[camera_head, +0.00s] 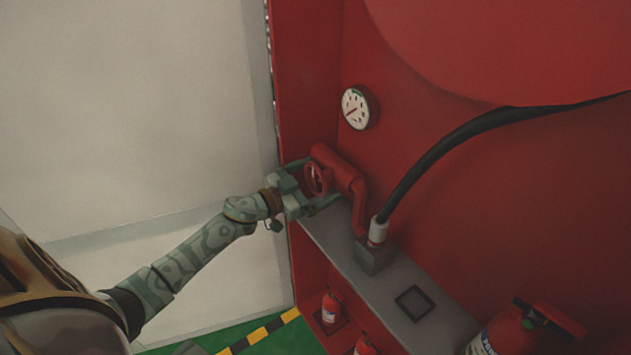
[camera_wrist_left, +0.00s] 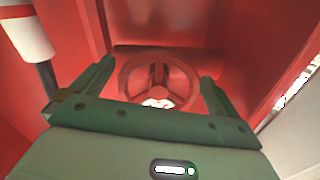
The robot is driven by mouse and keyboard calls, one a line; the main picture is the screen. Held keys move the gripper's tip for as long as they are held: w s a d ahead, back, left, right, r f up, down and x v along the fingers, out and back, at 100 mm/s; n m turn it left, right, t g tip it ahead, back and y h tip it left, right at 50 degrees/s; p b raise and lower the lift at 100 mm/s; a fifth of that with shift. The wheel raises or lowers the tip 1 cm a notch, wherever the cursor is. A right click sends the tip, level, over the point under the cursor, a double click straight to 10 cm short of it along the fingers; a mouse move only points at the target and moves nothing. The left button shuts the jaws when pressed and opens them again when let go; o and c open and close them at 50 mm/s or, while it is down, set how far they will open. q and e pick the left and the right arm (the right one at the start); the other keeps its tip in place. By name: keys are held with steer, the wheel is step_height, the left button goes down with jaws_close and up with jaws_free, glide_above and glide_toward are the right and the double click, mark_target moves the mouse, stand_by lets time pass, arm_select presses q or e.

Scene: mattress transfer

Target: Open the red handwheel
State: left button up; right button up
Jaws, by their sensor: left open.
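The red handwheel (camera_head: 317,179) is a small spoked wheel on a red pipe (camera_head: 345,174) inside the red cabinet. My left gripper (camera_head: 318,192) is at the wheel, its arm coming in from the left. In the left wrist view the handwheel (camera_wrist_left: 158,84) lies between the two spread green fingers of the left gripper (camera_wrist_left: 158,85), facing the camera. The gripper is open, with a finger on each side of the wheel. I cannot tell whether either finger touches the rim. My right gripper is not in view.
A gauge (camera_head: 356,107) is on the cabinet wall above. A black hose (camera_head: 440,155) rises from a fitting on the grey shelf (camera_head: 425,315). Red extinguishers (camera_head: 331,308) stand below and at the lower right. A pale wall (camera_head: 130,110) fills the left.

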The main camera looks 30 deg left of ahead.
arm_select(q)
steer(key=c, duration=0.9)
steer(key=shift+o, duration=0.2)
